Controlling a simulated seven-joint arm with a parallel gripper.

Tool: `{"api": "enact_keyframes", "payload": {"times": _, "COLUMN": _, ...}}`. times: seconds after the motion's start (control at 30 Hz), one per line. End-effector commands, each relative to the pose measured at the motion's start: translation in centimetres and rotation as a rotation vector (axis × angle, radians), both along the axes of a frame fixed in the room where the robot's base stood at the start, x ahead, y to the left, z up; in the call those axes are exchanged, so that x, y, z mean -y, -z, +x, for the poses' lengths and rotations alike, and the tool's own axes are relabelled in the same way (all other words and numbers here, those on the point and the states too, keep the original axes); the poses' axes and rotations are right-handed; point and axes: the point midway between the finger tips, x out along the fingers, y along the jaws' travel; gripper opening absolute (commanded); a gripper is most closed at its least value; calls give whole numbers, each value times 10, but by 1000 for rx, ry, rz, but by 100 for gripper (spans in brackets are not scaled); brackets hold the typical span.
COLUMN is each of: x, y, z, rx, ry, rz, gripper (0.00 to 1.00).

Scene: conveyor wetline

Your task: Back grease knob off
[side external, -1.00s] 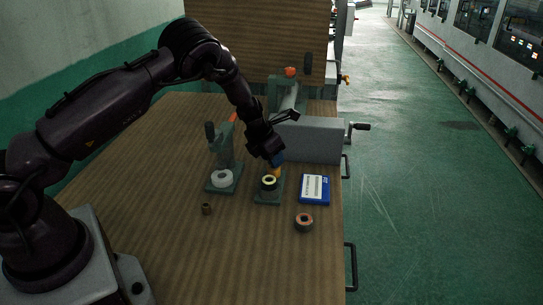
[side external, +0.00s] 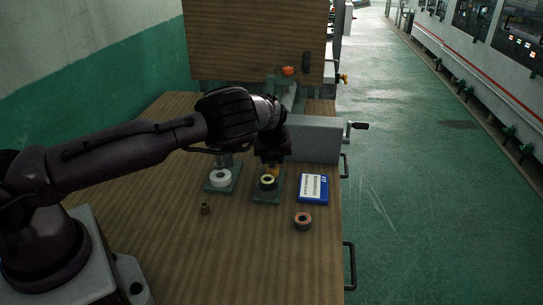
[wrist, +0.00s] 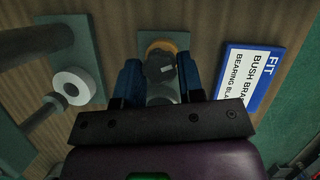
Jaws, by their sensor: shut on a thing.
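The grease knob (wrist: 158,67) is dark and lobed with a pale mark, and shows in the wrist view between the two blue fingers of my gripper (wrist: 160,83). My gripper is shut on the knob. Below the knob is an orange-yellow ring on a green fixture plate (wrist: 180,92). The knob itself is hidden there.
A second green fixture with a white ring (side external: 220,178) stands to the left. A blue-edged label card (side external: 313,188) lies to the right. A brown ring (side external: 303,221) and small brass bush (side external: 205,208) lie in front. A grey box with a crank (side external: 315,138) stands behind.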

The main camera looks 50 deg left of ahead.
Motion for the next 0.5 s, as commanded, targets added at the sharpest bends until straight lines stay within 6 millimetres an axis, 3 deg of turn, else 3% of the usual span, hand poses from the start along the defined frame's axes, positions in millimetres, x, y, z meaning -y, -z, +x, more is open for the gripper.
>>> {"api": "enact_keyframes", "payload": {"times": 0.5, "x": 1, "y": 0, "z": 4, "rx": 0, "ry": -488, "rz": 2, "gripper": 12}}
